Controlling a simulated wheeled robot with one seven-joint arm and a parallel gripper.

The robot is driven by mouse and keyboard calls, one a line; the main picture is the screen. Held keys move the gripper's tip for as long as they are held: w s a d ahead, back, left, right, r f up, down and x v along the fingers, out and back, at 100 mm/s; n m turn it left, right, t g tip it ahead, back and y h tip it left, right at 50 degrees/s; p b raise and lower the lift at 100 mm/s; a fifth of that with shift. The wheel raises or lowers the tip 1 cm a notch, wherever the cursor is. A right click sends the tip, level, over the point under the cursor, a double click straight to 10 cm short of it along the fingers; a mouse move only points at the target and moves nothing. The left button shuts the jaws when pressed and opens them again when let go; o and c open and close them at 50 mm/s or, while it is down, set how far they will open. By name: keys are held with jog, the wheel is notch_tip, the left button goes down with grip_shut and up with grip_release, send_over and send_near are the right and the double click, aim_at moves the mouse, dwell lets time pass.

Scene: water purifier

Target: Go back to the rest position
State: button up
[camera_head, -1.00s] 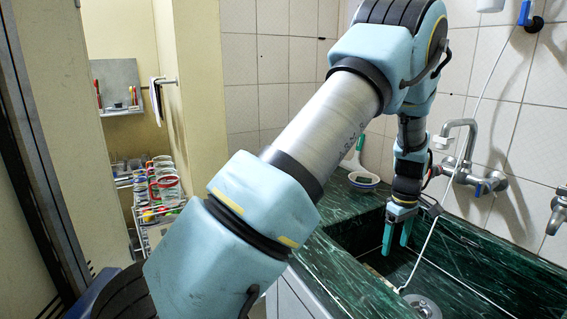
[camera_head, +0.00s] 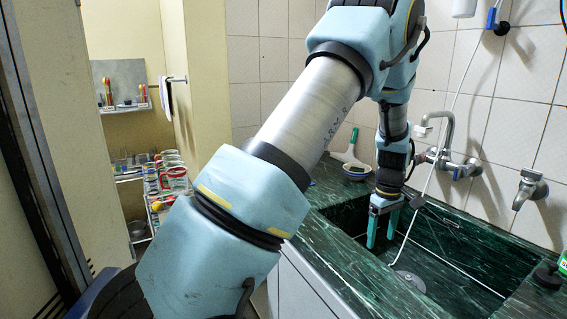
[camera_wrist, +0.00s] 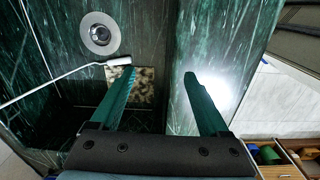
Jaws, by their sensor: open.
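My gripper (camera_head: 381,246) hangs fingers-down over the left part of the green marble sink (camera_head: 458,262). Its two green fingers are apart with nothing between them. In the wrist view my gripper (camera_wrist: 160,75) is also open and empty, with the sink floor and inner wall beyond it. A thin white hose (camera_head: 428,178) runs down from the wall past my gripper into the sink. In the wrist view the white end of the hose (camera_wrist: 119,61) lies near the left fingertip, beside a mottled brown patch (camera_wrist: 146,85). I cannot tell whether hose and finger touch.
A wall tap (camera_head: 446,150) stands behind my gripper, and a second tap (camera_head: 530,187) is farther right. A white-and-green brush (camera_head: 350,150) and a small bowl (camera_head: 355,171) are on the counter behind. A shelf rack (camera_head: 165,180) stands left.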

jog(key=shift+m, duration=0.6)
jog(key=a+r, duration=0.1)
jog(key=a, duration=0.2)
jog(key=a+r, duration=0.1)
jog(key=a, duration=0.5)
jog(key=shift+w+a+r+b, duration=0.3)
jog(key=shift+r+b, duration=0.05)
jog(key=shift+r, duration=0.05)
jog(key=s+a+r+m, duration=0.1)
jog(key=s+a, duration=0.3)
jog(key=a, duration=0.3)
jog(key=s+a+r+m+t+b, duration=0.1)
jog(key=s+a, duration=0.3)
jog(key=a, duration=0.4)
jog(key=s+a+r+m+b, duration=0.1)
jog(key=s+a+m, duration=0.2)
jog(key=a, duration=0.5)
jog(key=shift+s+r+t, duration=0.25)
jog(key=shift+s+t, duration=0.05)
jog(key=shift+s, duration=0.45)
